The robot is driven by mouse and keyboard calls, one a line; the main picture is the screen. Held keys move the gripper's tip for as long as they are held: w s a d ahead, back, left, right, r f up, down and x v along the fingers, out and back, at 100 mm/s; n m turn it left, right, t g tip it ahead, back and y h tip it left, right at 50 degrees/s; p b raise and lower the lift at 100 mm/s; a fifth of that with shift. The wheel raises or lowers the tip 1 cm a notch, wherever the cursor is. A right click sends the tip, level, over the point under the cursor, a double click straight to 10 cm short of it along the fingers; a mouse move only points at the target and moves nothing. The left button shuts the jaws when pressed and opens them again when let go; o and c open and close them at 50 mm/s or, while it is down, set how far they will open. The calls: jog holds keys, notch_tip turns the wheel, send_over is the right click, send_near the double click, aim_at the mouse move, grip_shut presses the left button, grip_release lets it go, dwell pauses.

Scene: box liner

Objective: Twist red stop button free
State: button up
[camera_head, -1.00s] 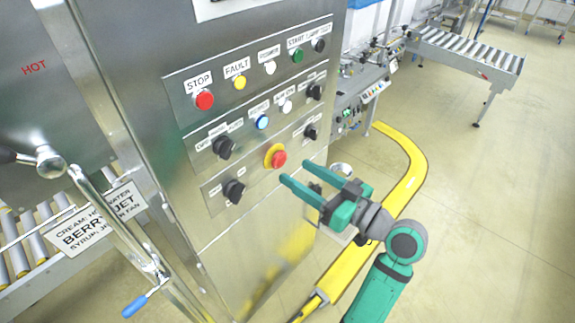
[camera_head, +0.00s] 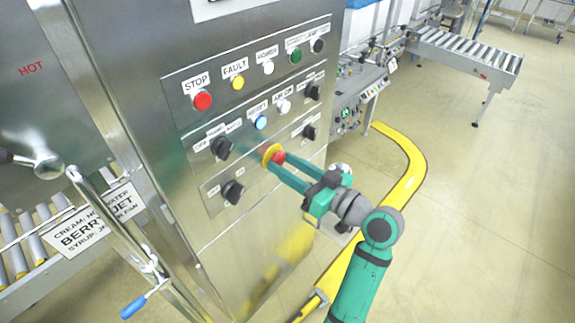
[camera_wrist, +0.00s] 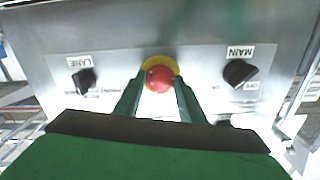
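The red stop button (camera_head: 278,157) is a round mushroom knob on a yellow ring (camera_head: 267,154), on the lowest row of the steel control panel. In the wrist view the red knob (camera_wrist: 159,79) sits centred between my fingertips, with its yellow ring (camera_wrist: 157,61) behind it. My gripper (camera_head: 280,164) has reached the button, one green finger on each side. The fingers look spread around the knob. Any gap between the fingers and the knob is too small to judge. The fingers partly hide the knob in the head view.
Black rotary switches sit on both sides, the MAIN one (camera_wrist: 240,73) and the LANE one (camera_wrist: 84,80). Another red STOP button (camera_head: 202,99) is higher up. A yellow floor barrier (camera_head: 385,205) curves right of the cabinet. Open floor lies to the right.

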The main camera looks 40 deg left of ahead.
jog(key=shift+w, duration=0.1)
jog(key=shift+m, duration=1.1)
jog(key=m, duration=0.3)
jog(key=shift+s+m, duration=0.2)
jog(key=shift+m, duration=0.8)
jog(key=shift+w, duration=0.1)
jog(key=o, duration=1)
jog(key=shift+o, duration=0.2)
